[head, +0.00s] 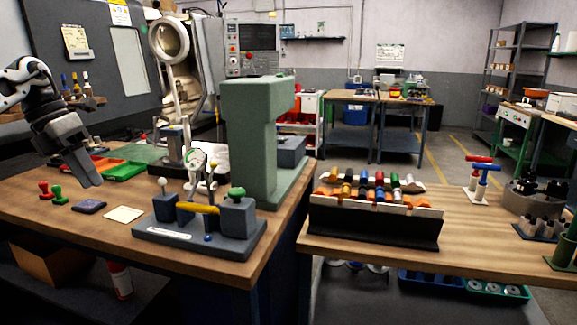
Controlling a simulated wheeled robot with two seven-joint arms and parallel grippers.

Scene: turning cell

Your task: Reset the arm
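My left arm comes in from the left edge of the head view, white and dark grey. Its gripper (88,178) points down and to the right above the left part of the wooden bench (165,215). The fingers show close together from this angle, and I cannot tell whether they are open or shut. I see nothing held between them. My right arm and gripper are not in the picture.
Stamps (58,194), a dark pad (90,206), a paper note (124,214) and a green tray (124,170) lie near the gripper. A grey fixture (200,235) and a tall green press (250,140) stand rightward.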

